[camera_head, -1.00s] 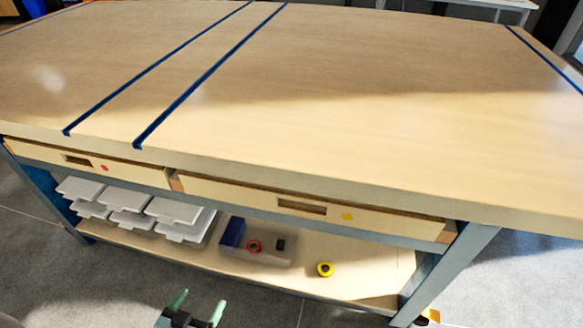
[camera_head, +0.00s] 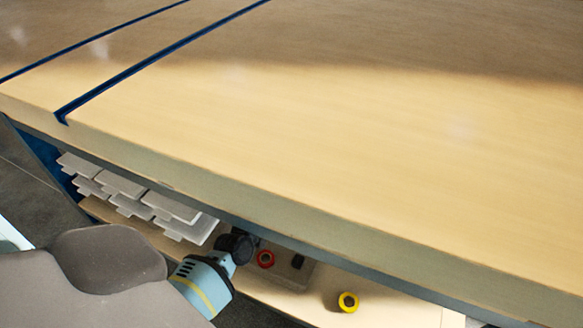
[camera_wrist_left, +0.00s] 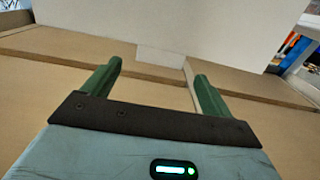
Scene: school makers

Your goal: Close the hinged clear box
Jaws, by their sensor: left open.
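The clear box (camera_head: 285,272) sits on the lower shelf under the table, partly hidden by my left arm. A red roll (camera_head: 265,259) and a small dark piece (camera_head: 298,261) show in it. The state of its lid is not clear. My left arm reaches in from the left, its wrist end overlapping the box's left side in the head view. In the left wrist view my left gripper (camera_wrist_left: 155,78) has its green fingers spread, with nothing between them. Tan boards and a pale panel (camera_wrist_left: 200,22) lie ahead of it. My right gripper is not in view.
A yellow roll (camera_head: 348,301) lies on the shelf (camera_head: 395,310) right of the box. White stacked trays (camera_head: 125,190) stand to the left. The tabletop (camera_head: 330,130) overhangs the shelf, its front edge close above my left arm. The tabletop is clear.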

